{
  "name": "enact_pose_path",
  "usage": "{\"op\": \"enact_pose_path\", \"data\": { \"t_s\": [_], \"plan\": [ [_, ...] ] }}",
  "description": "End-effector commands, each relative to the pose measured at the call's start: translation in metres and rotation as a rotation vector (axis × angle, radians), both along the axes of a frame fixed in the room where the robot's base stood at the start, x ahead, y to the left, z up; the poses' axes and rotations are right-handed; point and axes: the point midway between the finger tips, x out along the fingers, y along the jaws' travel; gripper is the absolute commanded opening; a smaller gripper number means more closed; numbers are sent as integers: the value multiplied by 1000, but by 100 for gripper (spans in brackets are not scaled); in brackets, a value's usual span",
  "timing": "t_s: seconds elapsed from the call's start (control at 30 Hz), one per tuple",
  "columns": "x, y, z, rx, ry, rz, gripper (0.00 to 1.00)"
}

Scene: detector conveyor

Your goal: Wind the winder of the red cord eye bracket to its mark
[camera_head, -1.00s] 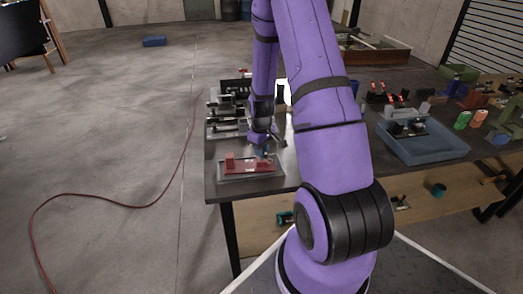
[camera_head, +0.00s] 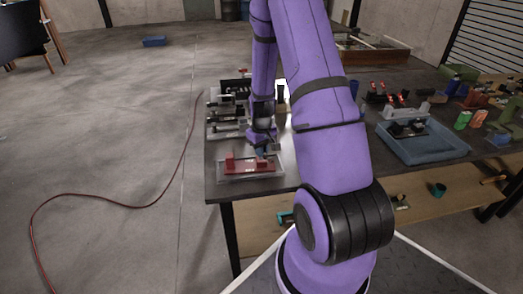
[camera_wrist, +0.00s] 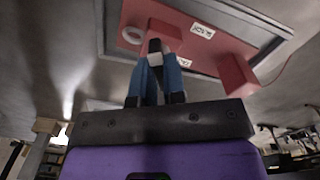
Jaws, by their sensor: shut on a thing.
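The red cord eye bracket (camera_head: 240,167) lies on a grey plate (camera_head: 233,181) near the front left corner of the table. In the wrist view the bracket (camera_wrist: 195,30) shows two raised red blocks, white labels and a white ring (camera_wrist: 132,35). My gripper (camera_head: 263,151) is over the bracket's right part. Its blue-sided fingers (camera_wrist: 157,66) are shut on the winder, a small black and white piece (camera_wrist: 158,46) at the bracket. The fingers hide much of the winder, and I cannot make out its mark.
Other bracket units (camera_head: 226,128) stand behind the bracket on the table (camera_head: 212,190). A blue tray (camera_head: 425,153) with parts stands to the right, past my arm. Small red, green and orange items lie farther right. A red cable (camera_head: 120,203) runs over the floor at left.

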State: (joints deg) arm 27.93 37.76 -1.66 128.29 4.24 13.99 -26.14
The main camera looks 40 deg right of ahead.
Motion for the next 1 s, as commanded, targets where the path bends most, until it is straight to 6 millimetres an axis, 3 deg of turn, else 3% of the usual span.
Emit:
{"op": "enact_pose_path", "data": {
  "t_s": [1.0],
  "plan": [
    [0,0,0,0,0,-85,0]
  ]
}}
